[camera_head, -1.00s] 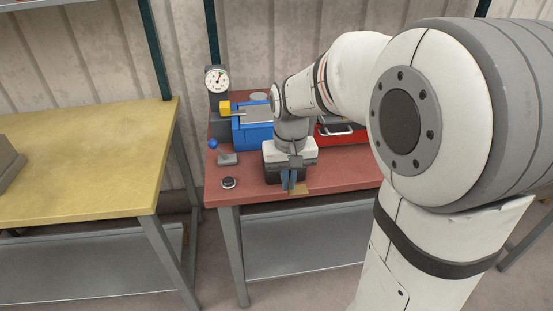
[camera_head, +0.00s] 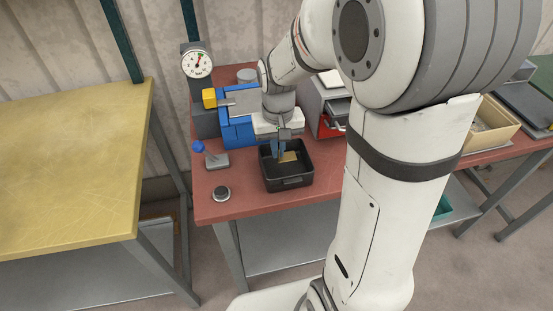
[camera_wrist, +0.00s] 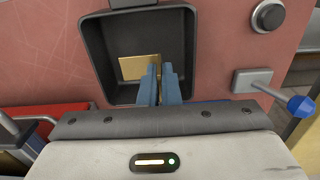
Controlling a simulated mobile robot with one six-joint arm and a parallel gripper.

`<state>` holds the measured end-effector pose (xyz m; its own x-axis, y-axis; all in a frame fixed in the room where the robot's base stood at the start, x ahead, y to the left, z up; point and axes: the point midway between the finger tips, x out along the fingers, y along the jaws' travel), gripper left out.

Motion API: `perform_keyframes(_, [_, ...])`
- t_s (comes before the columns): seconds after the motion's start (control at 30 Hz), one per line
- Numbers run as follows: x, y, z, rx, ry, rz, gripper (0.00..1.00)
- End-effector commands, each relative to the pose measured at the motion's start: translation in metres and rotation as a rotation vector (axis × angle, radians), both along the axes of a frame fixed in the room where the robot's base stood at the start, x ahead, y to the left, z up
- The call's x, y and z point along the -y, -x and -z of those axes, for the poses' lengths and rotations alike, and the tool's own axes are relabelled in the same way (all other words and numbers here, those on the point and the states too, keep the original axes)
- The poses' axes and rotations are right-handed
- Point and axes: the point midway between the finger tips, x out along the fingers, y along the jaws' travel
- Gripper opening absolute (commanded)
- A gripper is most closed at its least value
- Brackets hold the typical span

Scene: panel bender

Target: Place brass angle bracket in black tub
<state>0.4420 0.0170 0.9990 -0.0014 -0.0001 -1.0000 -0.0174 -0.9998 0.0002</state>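The black tub (camera_head: 288,183) stands on the red bench top, open side up. It also shows in the wrist view (camera_wrist: 92,50). My gripper (camera_head: 279,150) points down over the tub's opening. In the wrist view its two blue fingers (camera_wrist: 160,75) are close together with a narrow gap. The brass angle bracket (camera_head: 289,157) is at the fingertips, within the outline of the tub. In the wrist view the bracket (camera_wrist: 138,68) extends to the left from between the fingertips, which are shut on it. I cannot tell whether it touches the tub floor.
A round black button (camera_head: 221,193) and a blue-knobbed lever (camera_head: 215,159) are left of the tub. A dial gauge (camera_head: 197,63) and a blue vise (camera_head: 238,130) stand behind. A red item (camera_head: 328,126) is to the right. A yellow-topped table (camera_head: 70,160) is at left.

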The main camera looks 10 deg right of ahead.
Motion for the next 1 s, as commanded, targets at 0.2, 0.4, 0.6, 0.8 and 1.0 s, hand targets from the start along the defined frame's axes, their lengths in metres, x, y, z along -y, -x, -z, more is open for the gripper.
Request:
perform_keyframes(0.2, [-0.004, 0.001, 0.024, -0.003, 0.000, -0.009, 0.00])
perform_keyframes(0.4, [-0.005, 0.000, 0.046, 0.000, 0.000, -0.012, 0.00])
perform_keyframes(0.6, [-0.005, 0.000, 0.047, 0.002, 0.000, -0.013, 0.00])
perform_keyframes(0.8, [-0.005, 0.000, 0.051, 0.001, 0.000, -0.013, 0.04])
perform_keyframes(1.0, [-0.005, 0.000, 0.050, 0.001, 0.000, -0.014, 0.20])
